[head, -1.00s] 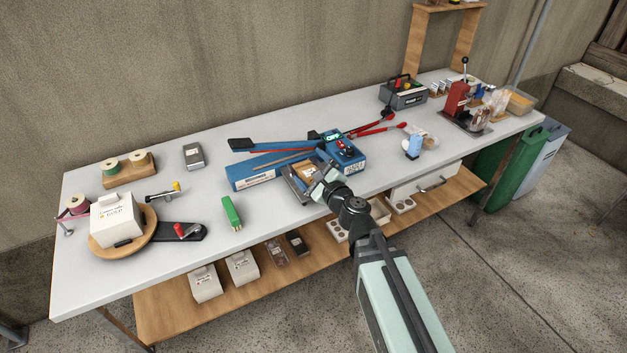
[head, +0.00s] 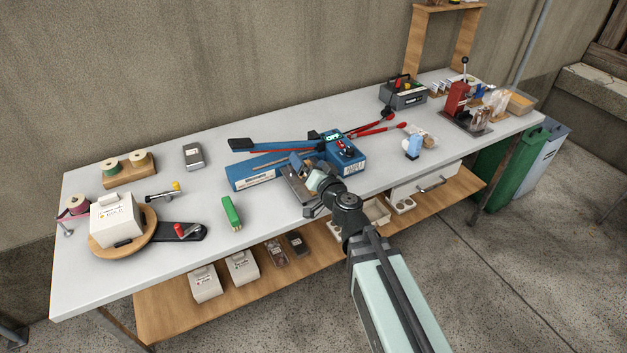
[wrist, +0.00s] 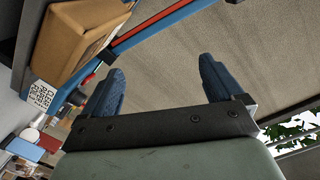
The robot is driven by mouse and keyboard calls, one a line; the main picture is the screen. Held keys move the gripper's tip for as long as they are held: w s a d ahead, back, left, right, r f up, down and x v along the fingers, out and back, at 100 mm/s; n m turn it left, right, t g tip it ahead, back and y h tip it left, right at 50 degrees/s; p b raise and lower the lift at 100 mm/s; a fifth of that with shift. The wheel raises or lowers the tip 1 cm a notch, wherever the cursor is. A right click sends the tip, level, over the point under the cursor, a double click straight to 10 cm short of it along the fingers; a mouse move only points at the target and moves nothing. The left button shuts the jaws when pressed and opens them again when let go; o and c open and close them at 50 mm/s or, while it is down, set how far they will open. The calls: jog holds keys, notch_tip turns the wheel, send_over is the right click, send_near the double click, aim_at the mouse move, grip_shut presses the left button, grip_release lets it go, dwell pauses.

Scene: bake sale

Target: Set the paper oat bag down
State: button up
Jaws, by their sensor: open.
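The brown paper oat bag (wrist: 78,42) shows at the upper left of the wrist view, resting against or on a dark grey support beside a blue bar with a red strip. My gripper (wrist: 160,85) is open, with nothing between its two blue fingers, and the bag lies apart from them to the left. In the head view my gripper (head: 308,172) is at the front of the blue sealer (head: 258,172), by its grey tray. It hides most of the bag there.
A green block-like tool (head: 231,212) and a white box on a round wooden turntable (head: 147,238) stand to the left. A light blue bottle (head: 413,147) stands to the right. The table front left of the sealer has free room.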

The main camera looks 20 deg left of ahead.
jog(key=d+f+n, duration=0.1)
jog(key=f+n, duration=0.1)
jog(key=d+f+n, duration=0.1)
jog(key=f+n, duration=0.1)
jog(key=n, duration=0.1)
jog(key=s+d+f+n+g, duration=0.1)
jog(key=n, duration=0.1)
jog(key=shift+d+f, duration=0.2)
jog(key=shift+f, duration=0.2)
jog(key=shift+x, duration=2.45)
jog(key=c, duration=0.7)
